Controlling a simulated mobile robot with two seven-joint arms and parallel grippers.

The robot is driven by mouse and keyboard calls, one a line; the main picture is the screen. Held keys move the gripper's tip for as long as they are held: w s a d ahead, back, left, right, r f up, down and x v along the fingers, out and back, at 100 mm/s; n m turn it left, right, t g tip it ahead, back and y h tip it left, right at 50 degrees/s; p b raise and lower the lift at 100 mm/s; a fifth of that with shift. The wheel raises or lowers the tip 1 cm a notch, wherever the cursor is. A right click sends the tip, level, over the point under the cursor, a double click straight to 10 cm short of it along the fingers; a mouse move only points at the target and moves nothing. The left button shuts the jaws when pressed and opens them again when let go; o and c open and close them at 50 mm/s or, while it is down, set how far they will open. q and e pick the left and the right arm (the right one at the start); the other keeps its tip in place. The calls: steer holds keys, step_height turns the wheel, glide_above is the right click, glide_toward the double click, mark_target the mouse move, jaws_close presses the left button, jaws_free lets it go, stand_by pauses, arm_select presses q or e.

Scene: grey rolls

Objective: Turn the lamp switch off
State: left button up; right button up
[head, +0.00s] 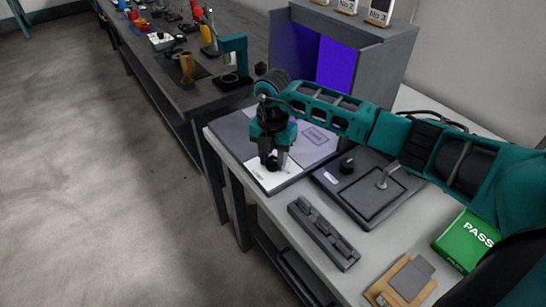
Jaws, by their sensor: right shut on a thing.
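My right gripper (272,162) points down over a grey and white board (310,150) at the near bench's far left. It is shut on a small dark part at the board's white strip, mostly hidden by the fingers. That part may be the lamp switch, but I cannot tell for sure. Behind the board stands a grey booth (385,60) whose inside glows violet-blue (335,65), so a lamp appears lit. My left gripper is not in view.
A dark tray panel (375,205) with a black knob (347,165) lies right of the board. In front are a grey slotted block (323,233), a green PASS box (466,241) and a tan block (402,281). Another bench (180,95) holds several tools. Floor at left is clear.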

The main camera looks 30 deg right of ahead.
steer(key=n+b, duration=0.1)
steer(key=n, duration=0.5)
steer(key=shift+n, duration=0.3)
steer(key=n+b, duration=0.1)
steer(key=n, duration=0.2)
steer(key=shift+n, duration=0.3)
steer(key=n+b, duration=0.1)
steer(key=n, duration=0.2)
steer(key=shift+n, duration=0.3)
steer(key=shift+n+b, duration=0.5)
steer(key=shift+n, duration=0.4)
steer(key=shift+n+b, duration=0.3)
steer(key=shift+n, duration=0.9)
steer(key=shift+w+n+b, duration=0.1)
steer(key=shift+n+b, duration=0.3)
steer(key=shift+n, duration=1)
steer(key=shift+r, duration=0.1)
